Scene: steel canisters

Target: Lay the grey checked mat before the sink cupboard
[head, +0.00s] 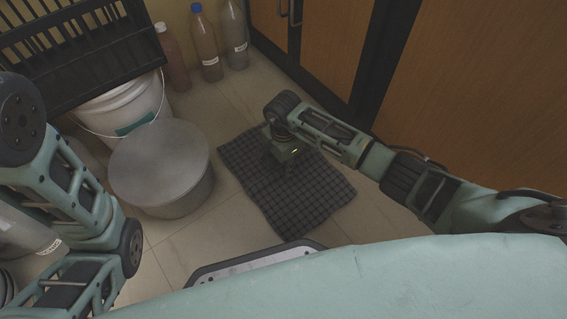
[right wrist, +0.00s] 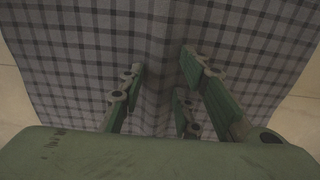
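The grey checked mat (head: 315,200) lies spread on the tiled floor in the middle of the head view, slightly rumpled. Its upper right edge is near the wooden cupboard fronts (head: 336,45), with a strip of floor between. My right gripper (head: 281,165) points down over the mat's upper part. In the right wrist view the mat (right wrist: 75,60) fills most of the picture, with a soft ridge or shaded band down its middle. The fingers of my right gripper (right wrist: 160,76) are spread apart, with no cloth visibly pinched between them. My left gripper is out of view.
A grey lidded drum (head: 160,165) stands close left of the mat. Behind it are a white bucket (head: 135,105) and a black crate (head: 75,50). Several bottles (head: 206,45) stand by the wall. Bare tiles (head: 225,105) lie between bottles and mat.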

